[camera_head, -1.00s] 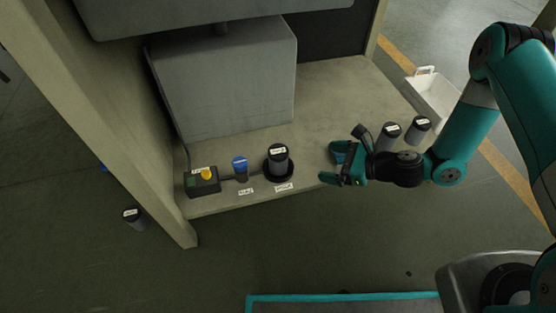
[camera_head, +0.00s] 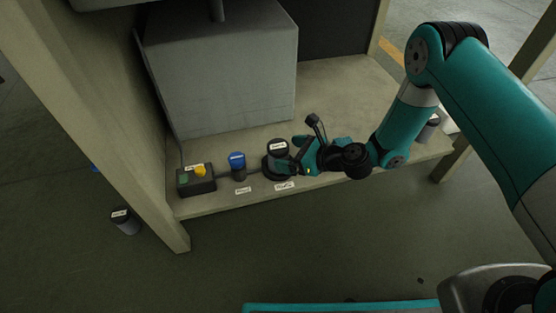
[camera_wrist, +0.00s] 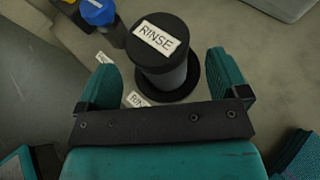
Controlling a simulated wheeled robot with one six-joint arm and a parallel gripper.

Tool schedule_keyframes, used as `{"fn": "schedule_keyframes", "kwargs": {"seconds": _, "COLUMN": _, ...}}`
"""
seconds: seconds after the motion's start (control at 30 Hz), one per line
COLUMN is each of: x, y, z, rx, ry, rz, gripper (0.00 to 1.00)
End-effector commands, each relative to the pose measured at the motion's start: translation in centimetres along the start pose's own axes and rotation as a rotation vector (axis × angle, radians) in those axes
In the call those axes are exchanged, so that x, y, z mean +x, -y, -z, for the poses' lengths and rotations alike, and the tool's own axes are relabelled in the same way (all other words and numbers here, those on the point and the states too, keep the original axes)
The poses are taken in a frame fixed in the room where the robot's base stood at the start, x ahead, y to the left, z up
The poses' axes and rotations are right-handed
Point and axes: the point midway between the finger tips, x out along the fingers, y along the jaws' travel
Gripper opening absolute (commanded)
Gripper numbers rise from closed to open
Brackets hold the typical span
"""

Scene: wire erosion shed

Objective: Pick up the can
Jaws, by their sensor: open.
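A dark grey can with a black lid and a white label (camera_head: 278,152) stands upright on a round black base on the bench. In the wrist view the same can (camera_wrist: 163,52) has a label reading RINSE. My gripper (camera_head: 292,157) is open just to the right of the can in the head view. In the wrist view my gripper's teal fingers (camera_wrist: 165,84) are spread, one on each side of the can's near side. I cannot tell whether either finger touches it. Part of the can's lower side is hidden by my gripper in the head view.
A blue-capped container (camera_head: 237,164) stands left of the can, then a black box with a yellow button (camera_head: 197,179). A large grey block (camera_head: 220,85) is behind. Another labelled can (camera_head: 428,130) stands at the right; one (camera_head: 124,222) is on the floor. White labels mark the bench edge.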

Motion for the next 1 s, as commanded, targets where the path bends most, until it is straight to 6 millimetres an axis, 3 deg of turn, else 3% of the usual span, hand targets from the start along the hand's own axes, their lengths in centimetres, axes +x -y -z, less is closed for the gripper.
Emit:
{"fn": "schedule_keyframes", "kwargs": {"seconds": 0.23, "x": 3.7, "y": 0.0, "z": 0.3, "rx": -0.005, "ry": 0.002, "rz": -0.001, "gripper": 0.93}}
{"fn": "schedule_keyframes", "kwargs": {"seconds": 0.57, "x": 4.3, "y": 0.0, "z": -0.1, "rx": 0.0, "ry": 0.0, "rz": 0.001, "gripper": 0.93}}
{"fn": "schedule_keyframes", "kwargs": {"seconds": 0.8, "x": 4.3, "y": 0.0, "z": -0.1, "rx": -0.001, "ry": 0.0, "rz": 0.001, "gripper": 0.41}}
{"fn": "schedule_keyframes", "kwargs": {"seconds": 1.0, "x": 4.3, "y": 0.0, "z": -0.1, "rx": -0.001, "ry": 0.0, "rz": 0.001, "gripper": 0.4}}
